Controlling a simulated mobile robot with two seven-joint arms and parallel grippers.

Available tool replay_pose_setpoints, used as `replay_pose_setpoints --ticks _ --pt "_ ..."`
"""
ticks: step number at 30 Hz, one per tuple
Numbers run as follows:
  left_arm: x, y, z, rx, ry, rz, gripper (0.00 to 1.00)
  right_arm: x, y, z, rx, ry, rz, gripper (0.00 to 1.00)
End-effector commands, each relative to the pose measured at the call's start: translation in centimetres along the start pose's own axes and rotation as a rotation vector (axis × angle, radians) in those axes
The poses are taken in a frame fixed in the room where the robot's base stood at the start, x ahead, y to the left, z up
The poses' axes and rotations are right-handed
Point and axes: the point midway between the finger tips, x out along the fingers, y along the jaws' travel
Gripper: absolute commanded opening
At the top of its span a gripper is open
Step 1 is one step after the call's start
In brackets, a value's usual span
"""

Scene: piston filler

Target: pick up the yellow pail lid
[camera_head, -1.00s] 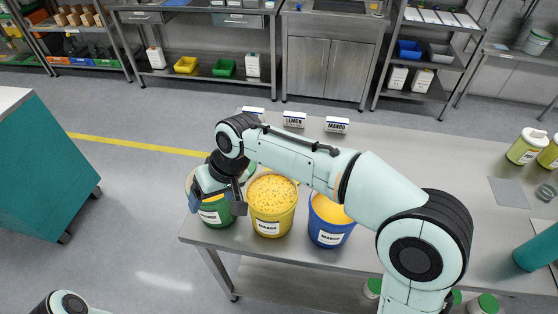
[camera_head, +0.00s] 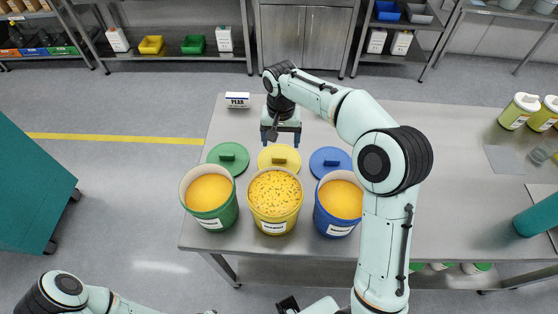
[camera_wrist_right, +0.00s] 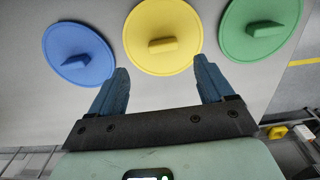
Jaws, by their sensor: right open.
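The yellow pail lid (camera_head: 270,158) is a round disc with a raised grip bar, lying on the steel table behind the yellow pail (camera_head: 278,217). My right gripper (camera_head: 281,138) is open and empty at the lid's far edge, pointing down. In the right wrist view the yellow lid (camera_wrist_right: 150,22) lies ahead between the two spread fingers (camera_wrist_right: 160,68), its grip bar beyond the fingertips. I cannot tell the exact height of the fingers above the table. Part of my left arm shows at the lower left, but its gripper is not clearly seen.
A green lid (camera_head: 222,153) and a blue lid (camera_head: 322,158) flank the yellow one. The open green pail (camera_head: 222,214) and blue pail (camera_head: 326,220) stand in front. The table's right middle is mostly clear.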

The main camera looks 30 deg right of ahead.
Motion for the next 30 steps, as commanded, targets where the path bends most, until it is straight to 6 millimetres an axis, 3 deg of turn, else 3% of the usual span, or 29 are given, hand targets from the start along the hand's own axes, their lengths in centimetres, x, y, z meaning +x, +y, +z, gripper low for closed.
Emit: replay_pose_setpoints --ticks 1,10,18,27,28,30 --pt "0.2 -0.1 0.1 0.0 -0.001 0.0 0.43 1.1 0.0 0.1 -0.001 -0.003 0.001 0.81" --pt "0.4 -0.2 0.1 0.0 -0.002 -0.001 0.43 3.5 -0.1 0.0 -0.002 -0.001 -0.001 0.81" --pt "0.6 -0.3 0.1 -0.001 -0.002 -0.001 0.43 7.3 -0.3 0.1 -0.002 -0.001 -0.001 0.81" --pt "0.6 -0.3 0.2 -0.001 -0.003 -0.001 0.43 7.8 -0.3 0.0 -0.001 0.001 -0.002 0.81" --pt "0.6 -0.3 0.2 -0.001 -0.003 -0.001 0.43 7.8 -0.3 0.0 -0.001 0.001 -0.002 0.74" --pt "0.6 -0.3 0.2 -0.001 -0.003 -0.001 0.43 7.8 -0.3 0.0 -0.001 0.001 -0.002 0.52"
